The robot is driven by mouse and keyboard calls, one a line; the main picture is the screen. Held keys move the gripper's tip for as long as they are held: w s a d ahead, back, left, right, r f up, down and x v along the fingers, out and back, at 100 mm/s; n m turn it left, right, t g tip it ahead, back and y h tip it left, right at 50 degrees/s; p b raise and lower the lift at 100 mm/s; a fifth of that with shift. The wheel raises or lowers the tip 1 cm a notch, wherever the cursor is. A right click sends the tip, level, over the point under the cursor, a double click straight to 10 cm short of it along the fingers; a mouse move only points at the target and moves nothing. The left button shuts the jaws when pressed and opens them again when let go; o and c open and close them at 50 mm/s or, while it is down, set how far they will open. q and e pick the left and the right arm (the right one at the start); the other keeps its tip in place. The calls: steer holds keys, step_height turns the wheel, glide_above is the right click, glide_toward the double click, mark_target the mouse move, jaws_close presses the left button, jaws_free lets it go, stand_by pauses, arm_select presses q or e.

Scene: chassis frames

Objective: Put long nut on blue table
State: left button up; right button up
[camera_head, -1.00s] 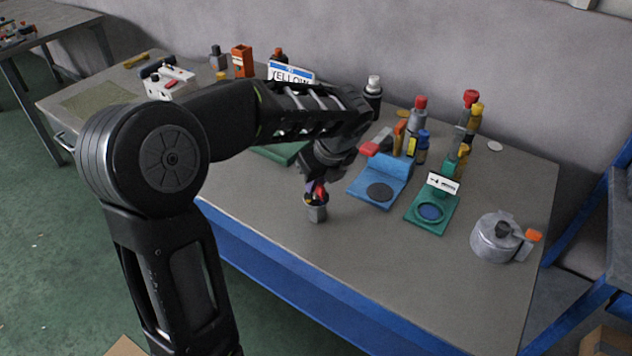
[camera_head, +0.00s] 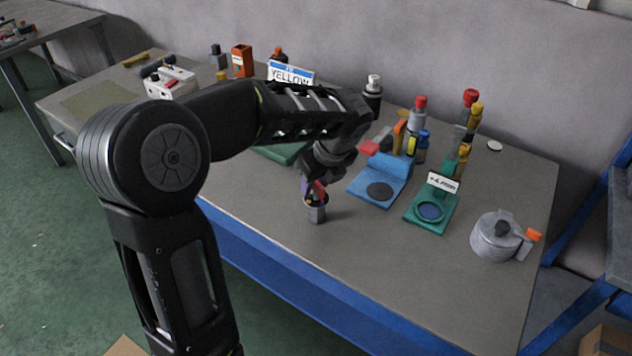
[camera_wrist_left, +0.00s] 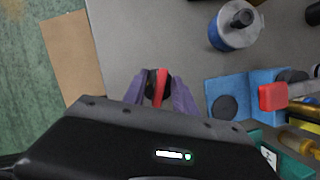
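No long nut can be made out for sure. A blue stand with a dark disc (camera_head: 362,188) is right of the cup. My right gripper is not in view.
A green stand (camera_head: 416,222) with a white label and a grey metal pot (camera_head: 493,238) are to the right. Several bottles and tools line the back. A "YELLOW" sign (camera_head: 290,74) stands behind my arm. The front right tabletop is clear.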

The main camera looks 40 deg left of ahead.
arm_select(q)
steer(key=v, duration=1.2)
steer(key=shift+d+r, duration=0.1)
